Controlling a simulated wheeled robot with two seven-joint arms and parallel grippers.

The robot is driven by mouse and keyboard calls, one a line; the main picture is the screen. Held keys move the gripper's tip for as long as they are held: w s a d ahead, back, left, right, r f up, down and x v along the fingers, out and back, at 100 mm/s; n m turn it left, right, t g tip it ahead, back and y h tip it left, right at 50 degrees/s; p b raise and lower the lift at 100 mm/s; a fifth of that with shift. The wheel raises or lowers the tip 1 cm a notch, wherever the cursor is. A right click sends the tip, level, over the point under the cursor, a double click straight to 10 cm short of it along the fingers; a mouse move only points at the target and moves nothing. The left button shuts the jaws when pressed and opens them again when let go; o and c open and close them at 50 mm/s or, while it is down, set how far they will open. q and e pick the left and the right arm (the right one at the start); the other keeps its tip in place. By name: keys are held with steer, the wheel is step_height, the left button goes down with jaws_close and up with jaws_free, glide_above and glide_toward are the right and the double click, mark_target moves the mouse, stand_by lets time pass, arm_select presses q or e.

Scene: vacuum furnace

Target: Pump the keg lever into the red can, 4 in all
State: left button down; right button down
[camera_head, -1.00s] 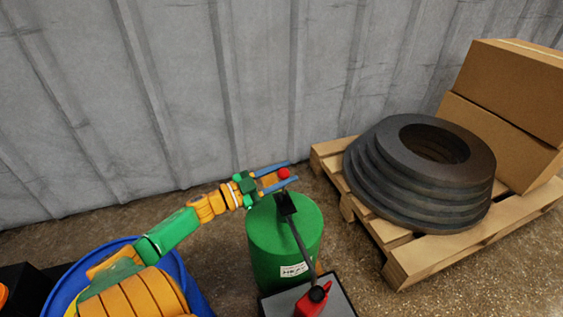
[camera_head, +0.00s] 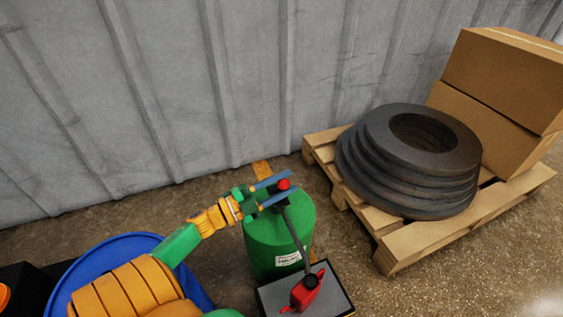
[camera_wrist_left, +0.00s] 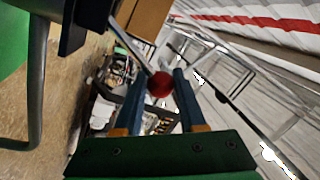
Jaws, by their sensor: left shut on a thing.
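The green keg (camera_head: 283,243) stands upright on the floor with a label on its side. The keg lever's red knob (camera_head: 283,184) sits between the two blue fingers of my left gripper (camera_head: 279,188), which is shut on it above the keg. The red knob also shows between the fingertips in the left wrist view (camera_wrist_left: 160,84). A dark spout runs from the keg's top down toward the red can (camera_head: 307,290). The red can sits on a grey-topped stand in front of the keg, with its black-ringed opening by the spout's lower end. My right gripper is not in view.
A blue drum (camera_head: 118,250) stands at the lower left beside my left arm. A wooden pallet (camera_head: 400,252) at the right bears stacked black rings (camera_head: 350,165) and cardboard boxes (camera_head: 505,80). A ribbed grey wall (camera_head: 260,80) closes the back. Bare floor lies at the lower right.

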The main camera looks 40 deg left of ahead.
arm_select(q)
steer(key=shift+s+d+f, duration=0.1)
steer(key=shift+d+f, duration=0.05)
steer(key=shift+f, duration=0.05)
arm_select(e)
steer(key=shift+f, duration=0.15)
arm_select(q)
steer(key=c, duration=0.5)
jaws_free()
steer(key=r+p+v, duration=0.1)
steer(key=v, duration=0.6)
steer(key=shift+f, duration=0.4)
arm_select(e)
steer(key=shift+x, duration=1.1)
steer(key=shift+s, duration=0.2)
